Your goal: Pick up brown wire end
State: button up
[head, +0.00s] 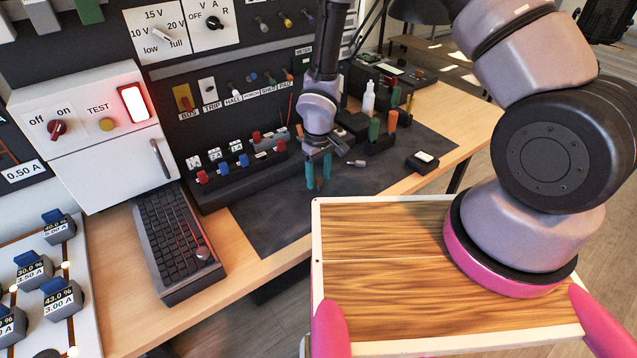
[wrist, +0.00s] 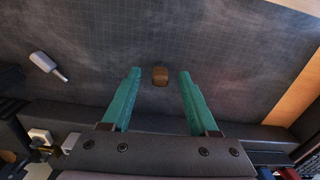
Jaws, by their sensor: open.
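The brown wire end (wrist: 160,77) is a small brown, blunt piece seen against the dark gridded mat in the wrist view. It also shows as a small brown spot (head: 319,184) below my gripper in the head view. My gripper (head: 318,172) has two teal fingers pointing down over the mat. The fingers are apart, and in the wrist view the brown piece sits in the gap between their tips (wrist: 160,73), with clear space on both sides. I cannot tell the exact height between the tips and the piece.
A pale grey piece (wrist: 47,65) lies on the mat to the left in the wrist view. The dark mat (head: 265,222) is bare in front. A row of red and blue terminals (head: 222,168) stands left. Green and orange tools (head: 390,121) and a small black box (head: 422,161) stand right.

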notch_tip(320, 180, down, 2)
jog(key=shift+f, duration=0.1)
grip_shut()
